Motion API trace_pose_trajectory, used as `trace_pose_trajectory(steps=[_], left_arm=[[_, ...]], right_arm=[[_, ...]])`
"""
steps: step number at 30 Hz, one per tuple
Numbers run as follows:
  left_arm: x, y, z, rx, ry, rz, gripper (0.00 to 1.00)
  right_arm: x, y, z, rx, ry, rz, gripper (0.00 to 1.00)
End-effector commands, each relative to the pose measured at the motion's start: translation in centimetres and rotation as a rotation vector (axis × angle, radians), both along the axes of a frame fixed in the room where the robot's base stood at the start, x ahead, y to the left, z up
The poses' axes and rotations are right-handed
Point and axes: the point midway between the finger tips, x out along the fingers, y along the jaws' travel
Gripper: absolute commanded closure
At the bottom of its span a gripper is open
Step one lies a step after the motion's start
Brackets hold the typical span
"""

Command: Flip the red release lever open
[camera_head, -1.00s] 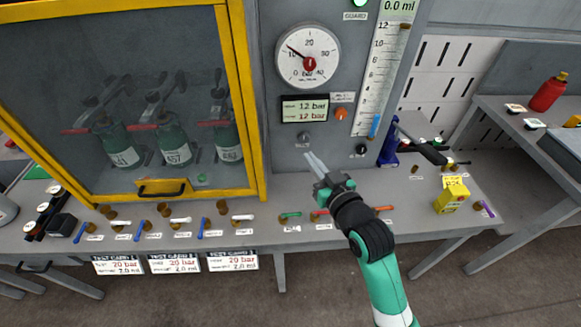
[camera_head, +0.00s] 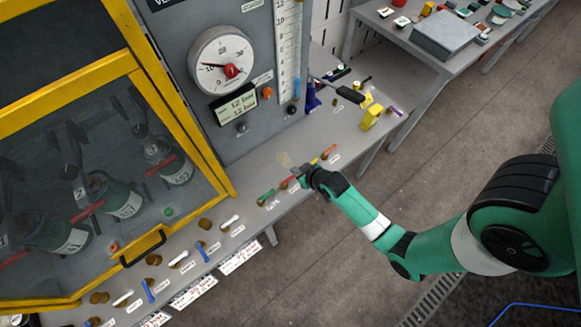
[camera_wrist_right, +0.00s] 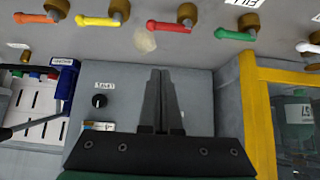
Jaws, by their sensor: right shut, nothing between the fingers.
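The red lever (camera_head: 287,183) lies in the row of coloured levers along the bench's front edge, between the green lever (camera_head: 266,196) and the yellow lever (camera_head: 314,161). In the right wrist view the red lever (camera_wrist_right: 168,26) runs sideways from its brass valve body, beyond my fingertips. My right gripper (camera_head: 303,172) hovers by the lever row, close to the red lever in the head view. In the wrist view its fingers (camera_wrist_right: 162,72) are shut together and empty, apart from the lever. My left gripper is not in view.
An orange lever (camera_head: 328,152) and a white lever (camera_head: 230,222) are in the same row. The gauge panel (camera_head: 235,100) stands behind, with a yellow-framed cabinet (camera_head: 205,150) to its left. A yellow box (camera_head: 371,117) stands right on the bench.

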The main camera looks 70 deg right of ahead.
Motion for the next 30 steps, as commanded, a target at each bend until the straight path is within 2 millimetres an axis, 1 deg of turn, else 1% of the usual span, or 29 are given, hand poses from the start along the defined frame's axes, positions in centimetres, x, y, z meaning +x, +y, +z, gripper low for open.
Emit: trace_pose_trajectory(steps=[4,7,18,19,20,21,24,27,30], left_arm=[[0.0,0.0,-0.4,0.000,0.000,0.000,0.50],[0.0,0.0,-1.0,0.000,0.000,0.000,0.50],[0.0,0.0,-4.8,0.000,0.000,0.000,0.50],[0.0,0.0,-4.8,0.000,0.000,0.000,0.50],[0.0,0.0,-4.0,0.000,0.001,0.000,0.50],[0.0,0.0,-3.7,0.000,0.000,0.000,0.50],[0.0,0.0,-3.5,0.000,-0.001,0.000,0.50],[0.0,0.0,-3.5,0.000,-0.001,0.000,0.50],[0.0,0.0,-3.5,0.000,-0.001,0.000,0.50]], right_arm=[[0.5,-0.3,-0.6,0.000,-0.002,0.001,1.00],[1.3,-0.7,-1.7,0.000,-0.001,0.001,1.00],[5.9,-3.6,-7.7,-0.001,-0.002,0.001,1.00],[6.0,-3.6,-8.0,0.000,0.000,0.001,1.00],[5.1,-3.1,-7.5,0.002,0.003,0.001,1.00],[4.4,-2.7,-7.5,0.001,0.001,0.001,1.00],[3.3,-2.0,-7.8,0.001,0.001,0.001,1.00],[2.7,-1.6,-8.0,0.000,0.000,0.001,1.00],[2.5,-1.5,-8.0,-0.002,-0.003,0.001,1.00]])
